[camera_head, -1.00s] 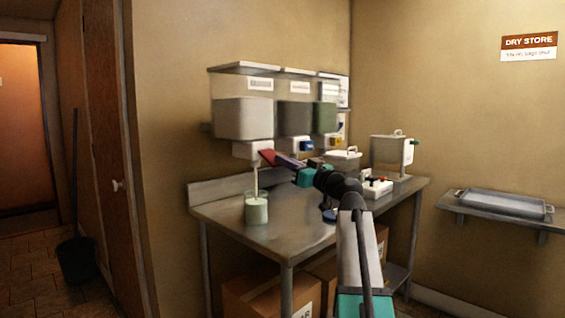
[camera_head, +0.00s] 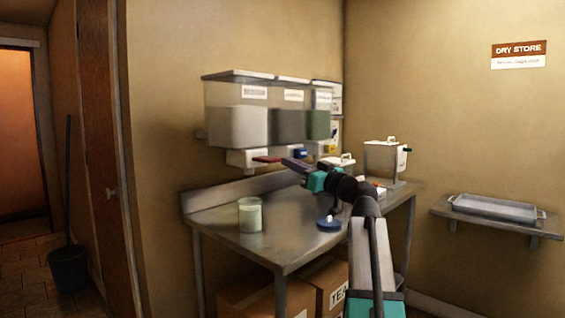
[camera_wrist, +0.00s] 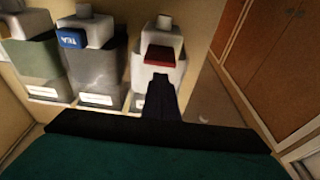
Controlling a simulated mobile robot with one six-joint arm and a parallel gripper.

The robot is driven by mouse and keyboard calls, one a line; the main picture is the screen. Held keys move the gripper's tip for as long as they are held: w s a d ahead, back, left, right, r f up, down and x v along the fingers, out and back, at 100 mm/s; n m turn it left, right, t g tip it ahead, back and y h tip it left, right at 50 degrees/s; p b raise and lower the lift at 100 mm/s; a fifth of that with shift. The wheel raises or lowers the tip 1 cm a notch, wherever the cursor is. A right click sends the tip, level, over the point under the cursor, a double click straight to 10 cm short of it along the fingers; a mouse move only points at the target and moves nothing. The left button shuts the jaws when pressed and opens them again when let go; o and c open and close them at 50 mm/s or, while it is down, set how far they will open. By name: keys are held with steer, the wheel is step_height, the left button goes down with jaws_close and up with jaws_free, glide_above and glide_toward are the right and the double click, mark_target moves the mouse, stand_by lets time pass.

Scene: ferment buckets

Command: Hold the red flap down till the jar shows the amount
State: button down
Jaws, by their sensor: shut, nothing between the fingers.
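The red flap (camera_head: 267,159) sits on the white outlet of the left wall bin (camera_head: 237,125) and lies about level. It also shows in the wrist view (camera_wrist: 160,56), just beyond my fingertips. My gripper (camera_head: 287,162) is shut and empty, at the flap's right end. I cannot tell whether it touches the flap. The clear jar (camera_head: 250,216) stands upright on the steel table below the outlet, with pale contents filling most of it. No stream falls into it now. Any mark on the jar is too small to read.
Two more bins, grey (camera_head: 286,126) and green (camera_head: 318,125), hang to the right. A blue round thing (camera_head: 328,224) lies on the steel table (camera_head: 285,243). A white lidded container (camera_head: 385,155) stands at the right. The table around the jar is clear.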

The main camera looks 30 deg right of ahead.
steer(key=v, duration=0.6)
steer(key=shift+f, duration=0.2)
steer(key=shift+s, duration=0.1)
stand_by(0.8)
